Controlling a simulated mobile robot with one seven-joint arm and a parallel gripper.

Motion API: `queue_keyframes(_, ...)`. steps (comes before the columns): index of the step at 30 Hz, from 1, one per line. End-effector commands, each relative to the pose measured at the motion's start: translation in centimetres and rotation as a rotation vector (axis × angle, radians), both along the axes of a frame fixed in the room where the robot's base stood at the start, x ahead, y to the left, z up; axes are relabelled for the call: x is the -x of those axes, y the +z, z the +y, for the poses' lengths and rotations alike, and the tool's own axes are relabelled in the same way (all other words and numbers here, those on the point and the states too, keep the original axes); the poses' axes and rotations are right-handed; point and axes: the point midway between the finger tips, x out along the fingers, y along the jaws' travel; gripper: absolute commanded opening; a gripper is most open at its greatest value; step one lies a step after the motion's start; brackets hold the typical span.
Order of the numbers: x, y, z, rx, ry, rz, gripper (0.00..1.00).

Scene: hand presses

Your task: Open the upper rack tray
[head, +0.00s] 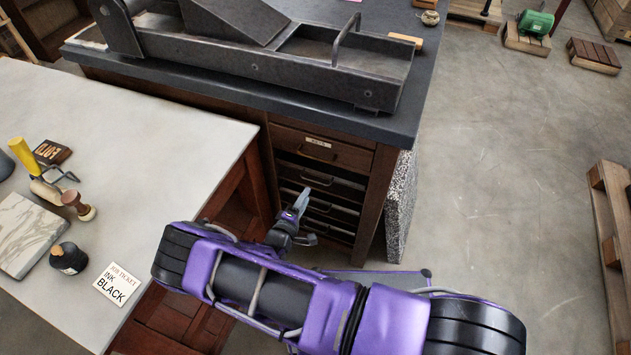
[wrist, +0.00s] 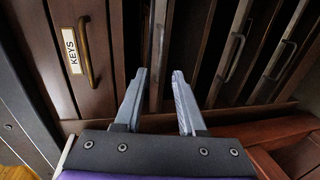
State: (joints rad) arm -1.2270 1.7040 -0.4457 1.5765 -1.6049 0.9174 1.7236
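The dark wooden cabinet (head: 382,165) has a rack of dark trays below its top drawer. The upper rack tray (head: 345,181) is the first under that drawer and looks closed, with a metal bar handle. In the wrist view its handle (wrist: 158,35) stands upright just beyond the fingertips, roughly in line with the gap between them. My gripper (head: 309,214) is in front of the rack. In the wrist view my gripper (wrist: 158,76) is open, its two grey fingers apart and nothing visible between them. I cannot tell whether a finger touches the tray front.
The drawer labelled KEYS (wrist: 98,60) has a brass handle left of my fingers in the wrist view. Lower tray handles (wrist: 235,56) lie to the right. A pale-topped table (head: 150,125) stands left of my arm, with tools and an ink bottle.

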Motion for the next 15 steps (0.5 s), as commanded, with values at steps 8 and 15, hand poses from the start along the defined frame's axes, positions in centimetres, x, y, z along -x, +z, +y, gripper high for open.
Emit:
queue_keyframes(8, -5.4, -1.3, -2.1, -0.002, -0.004, -0.002, 0.4)
queue_keyframes(15, -7.9, -1.8, -2.9, -0.001, -0.001, 0.0, 0.4)
